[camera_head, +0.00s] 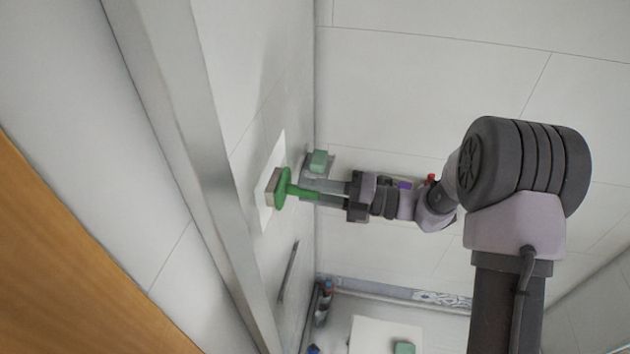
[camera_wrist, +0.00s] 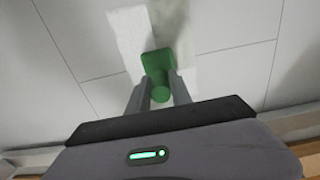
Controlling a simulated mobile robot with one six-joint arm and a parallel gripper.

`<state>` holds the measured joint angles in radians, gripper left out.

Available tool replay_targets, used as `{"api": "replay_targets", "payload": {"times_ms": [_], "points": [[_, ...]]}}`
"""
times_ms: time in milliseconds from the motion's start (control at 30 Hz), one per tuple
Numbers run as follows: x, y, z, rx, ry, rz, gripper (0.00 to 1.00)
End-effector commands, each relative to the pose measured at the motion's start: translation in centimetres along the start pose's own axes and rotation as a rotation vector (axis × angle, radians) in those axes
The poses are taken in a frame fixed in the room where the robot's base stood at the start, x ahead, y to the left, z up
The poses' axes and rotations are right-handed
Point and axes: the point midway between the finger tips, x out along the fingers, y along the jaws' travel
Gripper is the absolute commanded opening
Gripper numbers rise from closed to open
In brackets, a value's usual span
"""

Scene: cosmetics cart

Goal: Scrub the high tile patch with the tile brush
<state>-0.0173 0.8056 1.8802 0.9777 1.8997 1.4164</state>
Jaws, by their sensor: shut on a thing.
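The tile brush (camera_head: 283,188) is green with a pale bristle block. My gripper (camera_head: 320,190) is shut on its green handle and holds it sideways toward the wall. The bristle side faces the pale tile patch (camera_head: 270,172) and looks to be against it; exact contact is hard to tell. In the wrist view the green brush (camera_wrist: 158,65) sits between my two fingers (camera_wrist: 160,90). The patch (camera_wrist: 130,35) shows there as a whiter strip, with a greyer strip (camera_wrist: 170,18) beside it. The bristles are hidden behind the brush head in that view.
A green block (camera_head: 318,161) sits on a small grey wall shelf close behind my gripper. A dark bar (camera_head: 288,272) is on the wall lower down. A white surface (camera_head: 375,335) with another green block (camera_head: 404,347) and several bottles (camera_head: 323,298) are below. A metal frame (camera_head: 190,120) stands at left.

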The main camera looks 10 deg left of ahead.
Motion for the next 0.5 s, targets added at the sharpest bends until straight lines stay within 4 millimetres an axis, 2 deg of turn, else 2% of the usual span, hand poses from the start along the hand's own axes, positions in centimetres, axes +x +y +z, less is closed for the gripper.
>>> {"api": "replay_targets", "payload": {"times_ms": [200, 500], "points": [[0.0, 0.1, -2.4, 0.003, 0.001, 0.000, 0.00], [0.0, 0.1, -4.4, 0.002, 0.002, 0.000, 0.00]]}}
